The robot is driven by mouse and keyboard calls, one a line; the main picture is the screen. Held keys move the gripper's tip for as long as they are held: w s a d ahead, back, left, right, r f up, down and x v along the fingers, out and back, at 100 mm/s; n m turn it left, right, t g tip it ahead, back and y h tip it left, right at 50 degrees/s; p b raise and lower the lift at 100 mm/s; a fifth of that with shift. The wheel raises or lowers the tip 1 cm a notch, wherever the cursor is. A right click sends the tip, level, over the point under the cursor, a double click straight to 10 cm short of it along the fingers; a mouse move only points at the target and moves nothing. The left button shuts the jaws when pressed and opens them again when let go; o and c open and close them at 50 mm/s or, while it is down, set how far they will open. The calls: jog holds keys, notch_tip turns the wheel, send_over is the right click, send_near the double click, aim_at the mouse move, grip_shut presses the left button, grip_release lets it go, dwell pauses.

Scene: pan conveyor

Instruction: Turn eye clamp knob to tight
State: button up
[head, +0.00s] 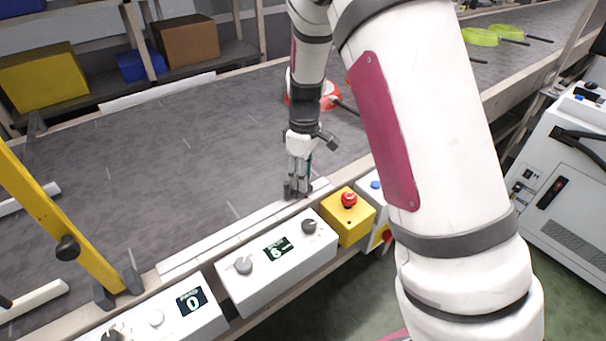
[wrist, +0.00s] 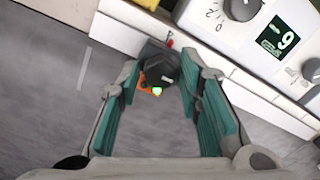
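In the wrist view a small dark grey faceted knob-like part (wrist: 160,66) sits at the conveyor's near edge, with an orange patch and a small bright spot beside it. It looks like the eye clamp knob; no tight or loose marking is legible. My gripper (wrist: 162,75) has its two teal-padded fingers apart on either side of this part. The left fingertip is very close to it; I cannot tell whether they touch. In the head view my gripper (head: 298,190) points down at the belt's near edge and hides most of the part.
A white control box (head: 285,275) with knobs and a display reading 6 stands just in front. A yellow box (head: 352,220) with a red button is to its right. Another white box (head: 165,318) reads 0. A yellow frame (head: 60,220) rises at left. The grey belt (head: 170,150) has free room.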

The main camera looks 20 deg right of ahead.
grip_shut()
jog(key=shift+m, duration=0.3)
jog(key=m, duration=0.3)
jog(key=shift+m+p, duration=0.3)
jog(key=shift+p, duration=0.1)
jog(key=m+p, duration=0.1)
jog(key=m, duration=0.3)
jog(key=shift+r+m, duration=0.1)
jog(key=shift+m, duration=0.2)
jog(key=m+p, duration=0.1)
jog(key=m, duration=0.3)
jog(key=m+p, duration=0.1)
jog(key=m, duration=0.3)
jog(key=shift+m, duration=0.3)
jog(key=shift+t, duration=0.3)
